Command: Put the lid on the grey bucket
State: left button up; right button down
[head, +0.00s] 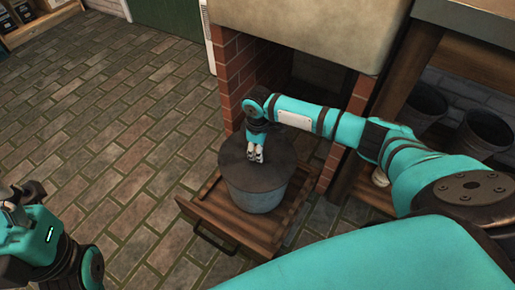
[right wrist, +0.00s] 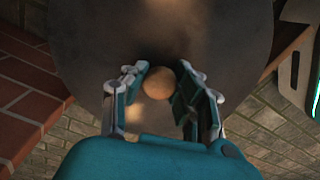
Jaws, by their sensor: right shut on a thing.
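The grey bucket (head: 258,199) stands upright on a wooden tray-like base in the head view. The dark round lid (head: 233,165) lies over the bucket's mouth and hides its rim. I cannot tell whether it is fully seated or slightly above the rim. My right gripper (head: 256,157) points down at the lid's middle. In the right wrist view its fingers (right wrist: 160,88) are closed around the lid's round brown knob (right wrist: 157,83), with the lid (right wrist: 95,50) filling the view beyond. My left gripper (head: 22,203) is at the left edge, far from the bucket; its fingers are unclear.
The wooden base (head: 205,208) has a dark handle (head: 215,238) at its front. A brick pillar (head: 228,75) and pale block stand behind. Shelving with dark buckets (head: 484,130) is at right. The paved floor (head: 120,120) at left is clear.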

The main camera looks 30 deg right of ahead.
jog(key=c, duration=0.9)
grip_release()
jog(key=shift+c, duration=0.2)
jog(key=shift+o, duration=0.4)
jog(key=o, duration=0.5)
